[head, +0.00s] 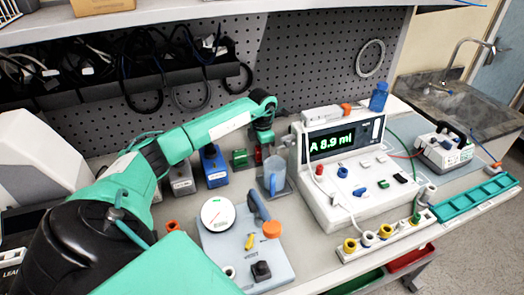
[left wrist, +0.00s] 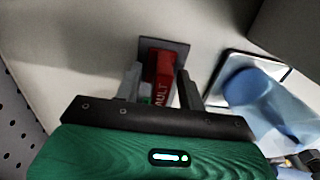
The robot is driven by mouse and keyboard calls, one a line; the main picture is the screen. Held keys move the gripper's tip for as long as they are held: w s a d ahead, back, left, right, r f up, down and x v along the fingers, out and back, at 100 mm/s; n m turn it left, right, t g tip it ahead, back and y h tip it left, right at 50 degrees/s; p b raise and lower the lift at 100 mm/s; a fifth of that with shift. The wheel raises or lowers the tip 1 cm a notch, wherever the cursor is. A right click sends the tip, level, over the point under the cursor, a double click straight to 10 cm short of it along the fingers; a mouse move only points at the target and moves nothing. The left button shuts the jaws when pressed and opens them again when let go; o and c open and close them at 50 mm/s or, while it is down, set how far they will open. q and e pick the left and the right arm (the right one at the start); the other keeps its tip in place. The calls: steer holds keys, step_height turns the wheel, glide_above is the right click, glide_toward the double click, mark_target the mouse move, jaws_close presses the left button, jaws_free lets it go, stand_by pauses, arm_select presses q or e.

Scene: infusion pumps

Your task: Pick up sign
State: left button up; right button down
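The sign is a small red block marked with letters reading "AULT"; it shows in the left wrist view (left wrist: 161,70) and as a small red patch in the head view (head: 258,156). It stands on a dark square base (left wrist: 176,45). My left gripper (left wrist: 160,88) is open, with one finger on each side of the sign and narrow gaps visible. In the head view my left gripper (head: 262,140) points down over the sign and partly hides it. A bit of green shows between the fingers beside the red block. My right gripper is not in view.
A clear container with a blue piece (head: 274,176) stands close by on the right. A white pump with a lit display (head: 333,143) is further right. Green (head: 239,157) and blue (head: 213,165) blocks stand to the left. A pegboard (head: 305,60) rises behind.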

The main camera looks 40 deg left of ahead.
arm_select(q)
jaws_close()
